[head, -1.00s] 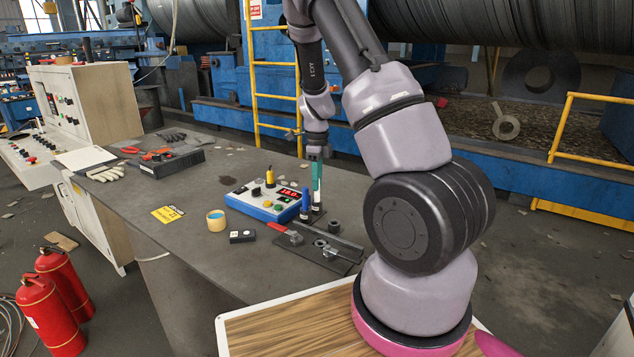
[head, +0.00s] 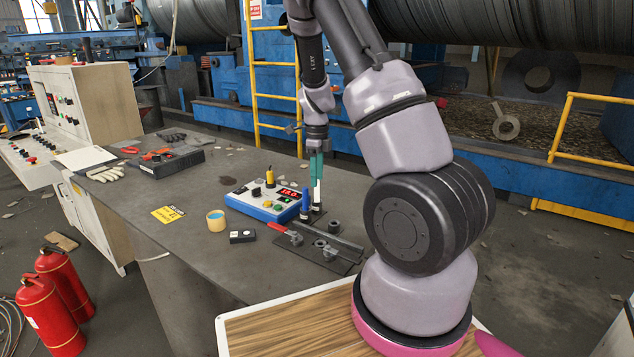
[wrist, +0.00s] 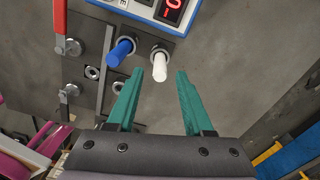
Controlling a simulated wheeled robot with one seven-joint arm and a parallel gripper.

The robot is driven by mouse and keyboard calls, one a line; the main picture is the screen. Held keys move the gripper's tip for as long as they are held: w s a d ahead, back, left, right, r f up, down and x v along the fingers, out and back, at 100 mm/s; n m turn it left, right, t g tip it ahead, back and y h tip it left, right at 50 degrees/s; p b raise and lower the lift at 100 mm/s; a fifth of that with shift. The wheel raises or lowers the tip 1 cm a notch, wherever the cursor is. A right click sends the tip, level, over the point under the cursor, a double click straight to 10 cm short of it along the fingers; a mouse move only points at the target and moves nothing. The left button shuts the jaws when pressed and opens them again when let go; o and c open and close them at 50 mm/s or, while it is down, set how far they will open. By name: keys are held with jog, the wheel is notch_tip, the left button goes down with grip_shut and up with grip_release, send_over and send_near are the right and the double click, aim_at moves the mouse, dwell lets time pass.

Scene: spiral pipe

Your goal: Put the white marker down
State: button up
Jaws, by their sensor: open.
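The white marker (wrist: 160,65) stands upright in a dark round holder, beside the blue marker (wrist: 121,51) in its own holder. It also shows in the head view (head: 317,193), just below my gripper (head: 316,166). In the wrist view my gripper (wrist: 160,75) is open, with one teal finger on each side of the white marker's line and clear gaps to both. The marker appears just beyond the fingertips and is not gripped. The blue marker shows in the head view (head: 305,204) too.
A blue control box (head: 265,201) with a red display stands close behind the markers. A tape roll (head: 215,220) and a small black box (head: 242,236) are to the left. The table's left-middle is mostly clear.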

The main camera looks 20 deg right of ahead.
notch_tip(320, 180, up, 10)
jog(key=s+a+r+n+t+y, duration=0.1)
jog(key=s+a+r+n+t, duration=0.1)
jog(key=s+r+n, duration=0.4)
jog(key=s+a+r+n+t+y, duration=0.1)
jog(key=s+a+r+n+y, duration=0.15)
jog(key=s+r+n, duration=0.4)
jog(key=s+a+r+n+t, duration=0.2)
jog(key=s+r+n, duration=0.2)
jog(key=s+n, duration=0.1)
jog(key=s+a+r+n+t+h, duration=0.1)
jog(key=s+r+n, duration=0.3)
jog(key=s, duration=0.4)
jog(key=shift+a+r+n+t, duration=0.15)
jog(key=shift+a+n+t, duration=0.2)
jog(key=shift+a+t, duration=0.3)
jog(key=shift+h, duration=0.25)
